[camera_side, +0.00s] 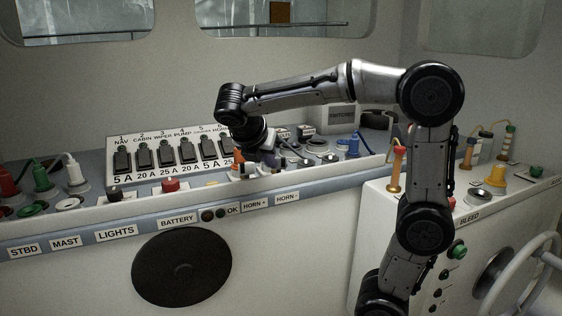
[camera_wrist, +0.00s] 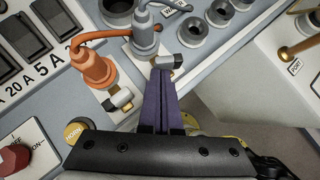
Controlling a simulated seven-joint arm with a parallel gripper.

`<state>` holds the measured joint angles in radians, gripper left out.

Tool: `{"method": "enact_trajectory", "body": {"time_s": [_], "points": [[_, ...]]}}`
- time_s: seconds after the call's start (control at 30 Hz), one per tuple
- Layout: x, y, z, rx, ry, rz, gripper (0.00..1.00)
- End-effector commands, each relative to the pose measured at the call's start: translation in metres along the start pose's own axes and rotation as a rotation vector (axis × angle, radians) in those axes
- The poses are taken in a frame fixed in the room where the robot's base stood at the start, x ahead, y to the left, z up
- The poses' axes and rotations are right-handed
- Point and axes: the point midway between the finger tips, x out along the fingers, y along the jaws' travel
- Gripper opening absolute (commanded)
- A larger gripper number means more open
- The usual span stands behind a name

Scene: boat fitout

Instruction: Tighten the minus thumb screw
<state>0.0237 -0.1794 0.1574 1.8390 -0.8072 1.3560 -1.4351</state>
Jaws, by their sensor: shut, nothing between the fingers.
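In the wrist view my gripper (camera_wrist: 162,74) is shut and empty, its two purple fingers together. Its tips lie at the near edge of a small silver thumb screw (camera_wrist: 172,61), beside the grey plug (camera_wrist: 145,35); I cannot tell whether they touch it. A second silver thumb screw (camera_wrist: 118,101) is beside the orange plug (camera_wrist: 93,67), left of my fingers. No plus or minus mark is readable on either screw. In the side view the HORN- label (camera_side: 287,197) is on the console front, right of the HORN+ label (camera_side: 254,205). My wrist hides much of this spot there.
Breaker switches (camera_wrist: 24,45) stand left of the plugs, with empty round sockets (camera_wrist: 190,30) at the upper right. A yellow HORN button (camera_wrist: 75,131) and a red knob (camera_wrist: 14,157) are at the lower left. In the side view a blue plug (camera_side: 354,145) stands to the right.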

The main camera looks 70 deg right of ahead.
Motion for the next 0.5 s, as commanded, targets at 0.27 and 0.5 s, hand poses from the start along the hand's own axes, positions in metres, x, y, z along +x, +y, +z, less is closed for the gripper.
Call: {"method": "enact_trajectory", "body": {"time_s": [0.27, 0.5], "points": [[0.0007, 0.0013, 0.0005, 0.021, -0.001, -0.023, 0.0], [0.001, 0.0017, 0.0006, 0.036, -0.001, -0.04, 0.0]]}}
